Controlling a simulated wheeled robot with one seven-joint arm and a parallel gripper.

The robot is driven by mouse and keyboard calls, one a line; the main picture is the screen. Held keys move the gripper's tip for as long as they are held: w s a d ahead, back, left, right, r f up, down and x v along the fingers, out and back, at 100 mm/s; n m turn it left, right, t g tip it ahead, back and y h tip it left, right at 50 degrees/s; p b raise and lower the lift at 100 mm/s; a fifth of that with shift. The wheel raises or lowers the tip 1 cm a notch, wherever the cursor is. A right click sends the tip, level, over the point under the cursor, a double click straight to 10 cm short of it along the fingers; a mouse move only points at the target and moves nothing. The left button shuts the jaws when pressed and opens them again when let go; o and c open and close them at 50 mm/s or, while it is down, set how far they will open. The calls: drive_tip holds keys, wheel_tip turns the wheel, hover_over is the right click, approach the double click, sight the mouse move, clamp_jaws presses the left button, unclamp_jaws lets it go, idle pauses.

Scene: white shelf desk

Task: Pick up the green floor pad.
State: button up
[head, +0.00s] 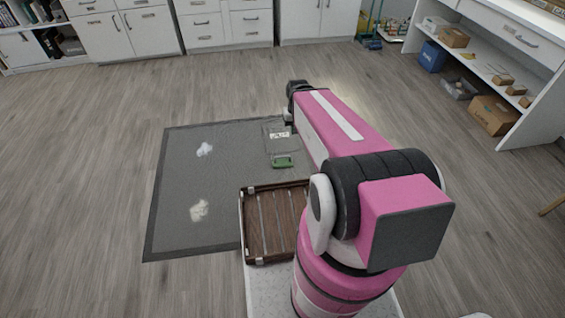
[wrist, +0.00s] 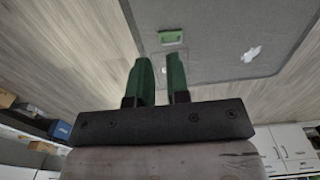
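The green floor pad (head: 282,161) is a small green piece lying on the grey mat (head: 180,225), near the mat's right side. It also shows in the wrist view (wrist: 171,38), beyond the fingertips and apart from them. My gripper (wrist: 159,58) has two dark green fingers with a clear gap between them and nothing held. In the head view my gripper is mostly hidden behind my pink arm, above and beyond the pad.
A faint rectangular patch (head: 277,134) lies beside the pad. Two pale crumpled scraps (head: 205,150) (head: 199,210) lie on the mat. A brown slatted tray (head: 260,192) stands just nearer than the pad. White shelving (head: 500,130) with boxes is at the right; open floor lies left.

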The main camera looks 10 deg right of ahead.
drive_tip(key=o, duration=0.4)
drive_tip(key=shift+w+f, duration=0.5)
drive_tip(key=shift+w, duration=0.15)
drive_tip(key=shift+o, duration=0.2)
drive_tip(key=m+t+y, duration=0.2)
drive_tip(key=m+y, duration=0.2)
drive_tip(key=m, duration=1.4)
hover_over(284, 157)
drive_tip(key=s+d, duration=0.1)
drive_tip(key=d, duration=0.3)
wheel_tip(284, 157, down, 40)
drive_tip(key=shift+x, duration=5.35)
